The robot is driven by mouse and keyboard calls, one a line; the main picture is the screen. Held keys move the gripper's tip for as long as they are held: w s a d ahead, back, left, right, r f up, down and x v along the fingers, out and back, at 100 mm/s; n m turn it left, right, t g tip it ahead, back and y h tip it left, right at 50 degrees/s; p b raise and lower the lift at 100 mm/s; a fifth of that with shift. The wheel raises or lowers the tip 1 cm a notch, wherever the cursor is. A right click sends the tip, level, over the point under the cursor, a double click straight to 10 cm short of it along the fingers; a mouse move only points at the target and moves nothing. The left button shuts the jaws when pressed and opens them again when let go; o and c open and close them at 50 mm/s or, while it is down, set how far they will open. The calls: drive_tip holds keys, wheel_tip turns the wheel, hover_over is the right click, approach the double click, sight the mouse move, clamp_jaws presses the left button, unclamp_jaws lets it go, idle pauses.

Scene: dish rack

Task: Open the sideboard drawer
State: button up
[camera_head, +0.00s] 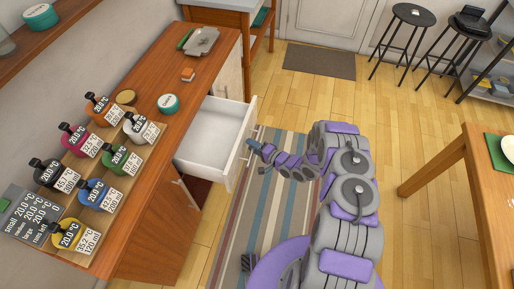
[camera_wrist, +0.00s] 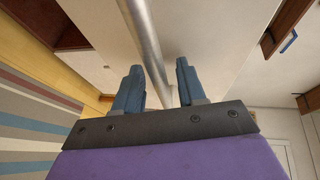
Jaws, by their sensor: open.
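The sideboard (camera_head: 205,66) has a wooden top and stands on the left of the head view. Its white drawer (camera_head: 208,135) is pulled well out, and its inside looks empty. My gripper (camera_head: 254,146) is just outside the drawer front. In the wrist view, its two blue fingers (camera_wrist: 158,70) are apart, with the metal bar handle (camera_wrist: 143,30) running between them. I cannot tell whether either finger touches the bar. The pale drawer front (camera_wrist: 215,35) lies behind the handle.
A striped rug (camera_head: 232,235) lies below my arm. A wooden table (camera_head: 450,165) is at right; floor between is mostly clear.

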drive_tip(key=p+v, duration=0.2)
drive_tip(key=v, duration=1.5)
drive_tip(key=shift+d+p, duration=0.2)
drive_tip(key=shift+p, duration=0.2)
drive_tip(key=shift+a+f, duration=0.1)
drive_tip(key=shift+a, duration=0.05)
